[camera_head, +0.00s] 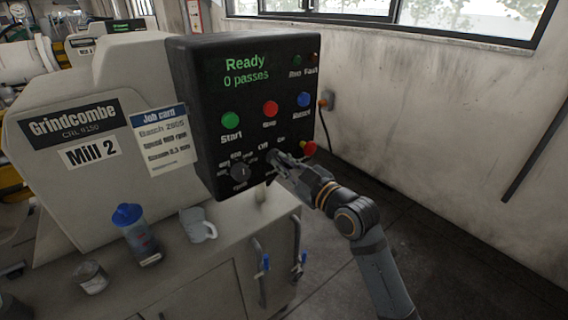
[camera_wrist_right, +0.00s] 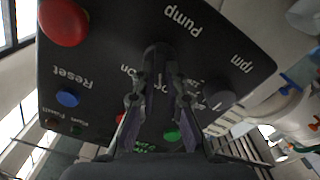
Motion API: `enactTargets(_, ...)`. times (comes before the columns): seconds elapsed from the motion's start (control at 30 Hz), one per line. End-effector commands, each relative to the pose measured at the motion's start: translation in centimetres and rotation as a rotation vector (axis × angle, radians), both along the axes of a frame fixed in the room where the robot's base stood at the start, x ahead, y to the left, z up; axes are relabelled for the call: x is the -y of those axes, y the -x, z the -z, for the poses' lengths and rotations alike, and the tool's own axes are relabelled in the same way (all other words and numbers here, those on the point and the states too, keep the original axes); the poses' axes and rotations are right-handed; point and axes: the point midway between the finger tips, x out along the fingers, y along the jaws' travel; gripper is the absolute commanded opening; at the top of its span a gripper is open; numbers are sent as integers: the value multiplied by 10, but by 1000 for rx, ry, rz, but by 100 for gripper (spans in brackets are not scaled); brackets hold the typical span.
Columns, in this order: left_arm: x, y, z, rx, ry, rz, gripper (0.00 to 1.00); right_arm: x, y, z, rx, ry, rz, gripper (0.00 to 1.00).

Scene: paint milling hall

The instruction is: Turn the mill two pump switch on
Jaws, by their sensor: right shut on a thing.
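The Mill 2 control box (camera_head: 205,85) is black, with a screen reading "Ready, 0 passes". My right gripper (camera_head: 276,166) reaches its lower right part in the head view, where it covers the pump switch. In the right wrist view the dark pump switch (camera_wrist_right: 157,50) sits under the "Pump" label, between the fingertips of my right gripper (camera_wrist_right: 158,78). The gripper is shut on it. "On" and "Off" labels show around the switch. The fingers hide most of it, and I cannot tell which way it points. My left gripper is not in view.
Start (camera_head: 231,120), Stop (camera_head: 270,108) and Reset (camera_head: 304,99) buttons sit above the switch; an rpm knob (camera_head: 240,172) is left of it. A red button (camera_head: 309,148) is close to my right gripper. A blue-lidded bottle (camera_head: 138,240) and a mug (camera_head: 198,225) stand on the ledge below.

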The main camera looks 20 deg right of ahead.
Motion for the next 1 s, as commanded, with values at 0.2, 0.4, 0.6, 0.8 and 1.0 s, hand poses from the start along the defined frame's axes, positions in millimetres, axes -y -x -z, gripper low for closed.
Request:
enactTargets(0.2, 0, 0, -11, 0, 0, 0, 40, 0, 0, -2, -33, -84, -1, 0)
enactTargets(0.4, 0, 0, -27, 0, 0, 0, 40, 1, 0, -4, -87, -231, 1, 0)
enactTargets(0.6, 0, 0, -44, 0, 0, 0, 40, 2, -1, -4, -154, -411, 1, 0)
enactTargets(0.8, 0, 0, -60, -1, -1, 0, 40, 3, -1, -4, -216, -588, 1, 0)
enactTargets(1.0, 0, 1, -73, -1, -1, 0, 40, 3, -1, -3, -274, -744, 2, 0)
